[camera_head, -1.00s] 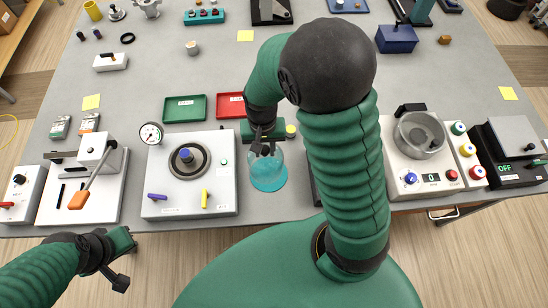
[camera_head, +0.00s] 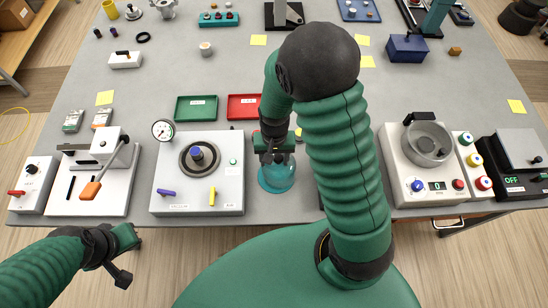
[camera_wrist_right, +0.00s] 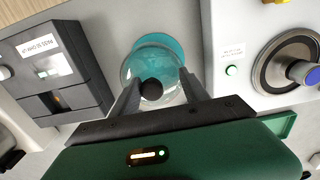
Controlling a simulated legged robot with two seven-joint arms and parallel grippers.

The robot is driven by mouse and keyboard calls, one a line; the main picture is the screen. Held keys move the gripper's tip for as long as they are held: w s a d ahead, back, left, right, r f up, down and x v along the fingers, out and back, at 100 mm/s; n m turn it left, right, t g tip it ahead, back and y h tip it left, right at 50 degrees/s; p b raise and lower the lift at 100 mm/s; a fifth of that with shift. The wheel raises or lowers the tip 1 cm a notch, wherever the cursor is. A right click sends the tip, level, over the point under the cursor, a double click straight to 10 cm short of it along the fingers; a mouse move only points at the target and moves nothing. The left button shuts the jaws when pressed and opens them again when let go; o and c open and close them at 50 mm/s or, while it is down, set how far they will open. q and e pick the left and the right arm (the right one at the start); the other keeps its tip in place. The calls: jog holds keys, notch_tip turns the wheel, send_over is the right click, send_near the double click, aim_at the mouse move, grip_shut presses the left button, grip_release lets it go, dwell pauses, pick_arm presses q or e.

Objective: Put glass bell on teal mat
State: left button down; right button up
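The glass bell (camera_wrist_right: 135,69) is a clear dome with a black knob (camera_wrist_right: 151,89) on top. It stands upright over the round teal mat (camera_wrist_right: 166,43), whose colour shows through the glass. In the head view the bell and teal mat (camera_head: 276,182) overlap at the table's front. My right gripper (camera_head: 273,157) is directly above the bell. In the wrist view its two fingers (camera_wrist_right: 158,82) are spread on both sides of the knob, with a visible gap at the right finger. My left gripper (camera_head: 126,256) is open and empty, off the table's front edge.
A gauge panel with a round plate (camera_head: 228,180) stands left of the mat. A green tray (camera_head: 196,108) and a red tray (camera_head: 243,106) lie behind. A white machine with a bowl (camera_head: 424,145) stands right of my right arm, which hides part of the table.

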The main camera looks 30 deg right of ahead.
jog(key=shift+d, duration=0.25)
jog(key=shift+d+f, duration=0.15)
jog(key=shift+d, duration=0.45)
notch_tip(320, 180, up, 11)
jog(key=a+b, duration=0.1)
pick_arm(q)
jog(key=shift+d+f, duration=0.45)
jog(key=shift+f, duration=0.1)
pick_arm(e)
jog(key=s+a+f+n+t, duration=0.1)
jog(key=s+a+n+t, duration=0.1)
jog(key=s+a+n, duration=0.2)
jog(key=shift+a+f+n+t, duration=0.2)
jog(key=shift+f+n+t, duration=0.15)
jog(key=shift+n, duration=0.75)
pick_arm(q)
jog(key=shift+d, duration=0.1)
pick_arm(e)
jog(key=shift+d, duration=0.1)
pick_arm(q)
jog(key=shift+s+d+r, duration=0.1)
pick_arm(e)
jog(key=shift+s+d, duration=0.1)
jog(key=shift+s, duration=0.1)
pick_arm(q)
jog(key=shift+a, duration=0.2)
pick_arm(e)
jog(key=shift+w+a, duration=0.1)
jog(key=shift+a, duration=0.1)
